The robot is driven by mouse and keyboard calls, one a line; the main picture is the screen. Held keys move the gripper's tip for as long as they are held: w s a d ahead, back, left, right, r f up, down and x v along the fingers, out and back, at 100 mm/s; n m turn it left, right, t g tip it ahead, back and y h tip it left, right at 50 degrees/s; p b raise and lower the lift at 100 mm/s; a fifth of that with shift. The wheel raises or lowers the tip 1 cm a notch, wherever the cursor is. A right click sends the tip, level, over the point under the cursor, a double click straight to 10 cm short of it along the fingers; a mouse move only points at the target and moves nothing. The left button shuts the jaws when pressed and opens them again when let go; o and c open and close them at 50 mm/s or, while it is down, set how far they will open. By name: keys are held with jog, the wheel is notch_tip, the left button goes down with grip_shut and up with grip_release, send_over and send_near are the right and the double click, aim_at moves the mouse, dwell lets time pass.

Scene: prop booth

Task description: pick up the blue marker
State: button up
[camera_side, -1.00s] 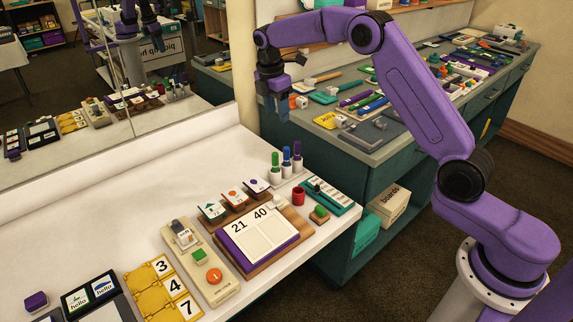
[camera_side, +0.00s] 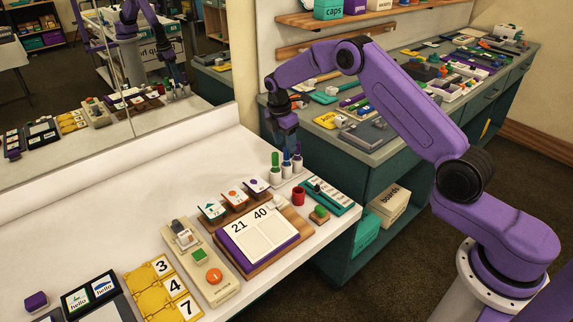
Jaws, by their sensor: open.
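The blue marker (camera_side: 286,167) stands upright in a white holder (camera_side: 285,180), between a green marker (camera_side: 275,165) and a purple marker (camera_side: 298,163). My gripper (camera_side: 286,150) points down directly over the row, with its fingertips at the height of the marker tops. It is open. The fingers cover the top of the blue marker, and I cannot tell whether they touch it or its neighbours.
Small card stands (camera_side: 232,196) and a number board (camera_side: 258,235) are to the left. The white table's back left is clear.

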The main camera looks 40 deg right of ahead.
aim_at(287, 154)
jog(key=shift+d+f, duration=0.15)
jog(key=shift+f, duration=0.75)
jog(key=shift+d+f, duration=0.2)
jog(key=shift+f, duration=0.75)
jog(key=shift+d+f, duration=0.15)
jog(key=shift+f, duration=0.75)
grip_shut()
